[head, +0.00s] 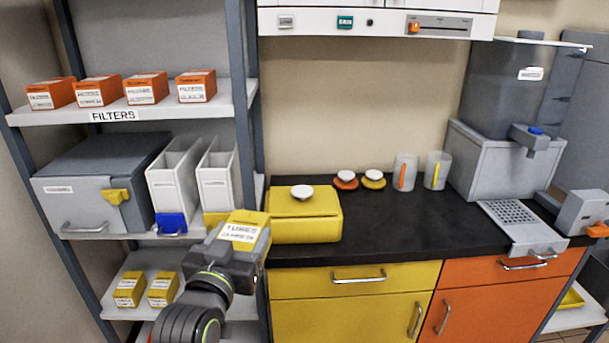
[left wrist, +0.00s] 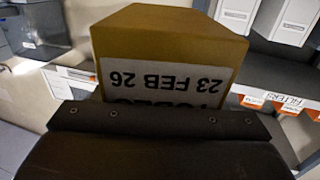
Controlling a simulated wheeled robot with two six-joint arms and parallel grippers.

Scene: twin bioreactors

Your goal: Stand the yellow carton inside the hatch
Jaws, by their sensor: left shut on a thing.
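The yellow carton (head: 251,216) has a white label reading "TUBES" and a date. My left gripper (head: 240,243) is shut on it and holds it up in front of the shelf rack, left of the yellow drawer unit. In the left wrist view, the carton (left wrist: 170,35) fills the top middle, and its label reads upside down. The dark gripper body (left wrist: 160,130) covers its lower part. No open hatch shows clearly. A grey box (head: 85,205) with a yellow latch and a handle sits on the middle shelf, its front closed. My right gripper is not in view.
A yellow lidded box (head: 305,222) with a white knob stands on the black counter (head: 400,225). Two white holders (head: 217,182) stand on the shelf behind my gripper. Two small yellow cartons (head: 163,288) stand on the lower shelf. The counter's middle front is clear.

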